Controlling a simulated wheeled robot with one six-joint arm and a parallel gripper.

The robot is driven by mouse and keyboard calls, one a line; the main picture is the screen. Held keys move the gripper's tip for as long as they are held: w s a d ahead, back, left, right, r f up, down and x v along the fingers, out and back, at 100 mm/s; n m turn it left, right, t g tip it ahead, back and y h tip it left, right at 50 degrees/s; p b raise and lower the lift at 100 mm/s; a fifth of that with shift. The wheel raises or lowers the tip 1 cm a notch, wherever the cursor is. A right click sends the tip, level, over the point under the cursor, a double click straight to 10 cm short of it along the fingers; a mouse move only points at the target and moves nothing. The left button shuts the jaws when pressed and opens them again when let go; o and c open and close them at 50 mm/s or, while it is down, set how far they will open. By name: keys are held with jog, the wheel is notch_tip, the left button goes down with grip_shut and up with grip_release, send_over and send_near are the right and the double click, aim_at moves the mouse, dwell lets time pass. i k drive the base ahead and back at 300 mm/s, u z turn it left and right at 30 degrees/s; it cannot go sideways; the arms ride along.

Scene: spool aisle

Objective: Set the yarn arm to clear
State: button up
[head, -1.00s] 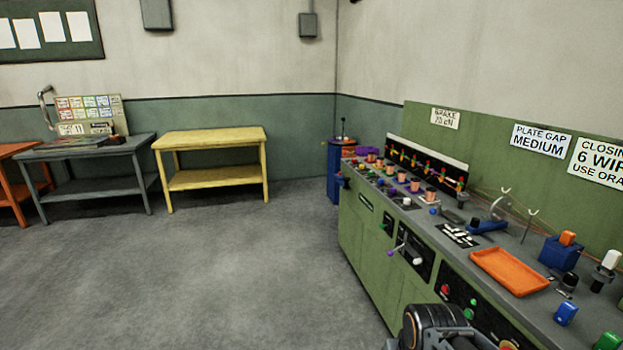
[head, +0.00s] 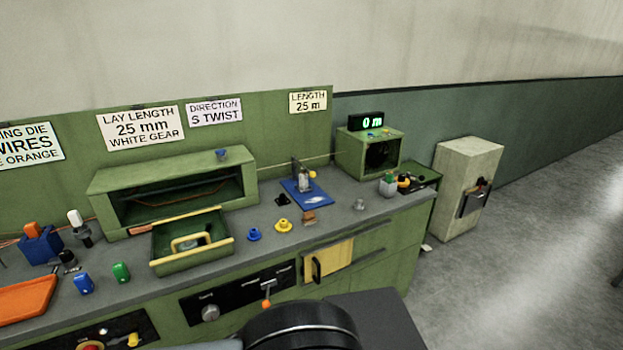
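I cannot pick out for certain which part is the yarn arm, and no label reading "clear" is legible. A small lever with an orange knob (head: 267,294) stands out from the black front panel (head: 235,295), beside a grey round knob (head: 210,313). Dark rounded links of my own arm fill the bottom middle of the head view and hide part of the bench front. My gripper's fingers do not show.
The green bench carries an open-fronted housing (head: 174,180) with a pulled-out drawer (head: 190,240), a blue mat (head: 306,192), an orange tray (head: 28,300) and a box with a "0 m" display (head: 372,121). A pale cabinet (head: 463,175) stands beyond. Floor at right is clear.

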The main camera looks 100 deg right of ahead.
aim_at(313, 174)
jog(key=z, duration=3.4)
jog(key=k, duration=0.95)
jog(key=z, duration=1)
jog(key=i, duration=0.85)
jog(key=u, duration=0.55)
jog(key=i, duration=0.95)
jog(key=u, duration=0.85)
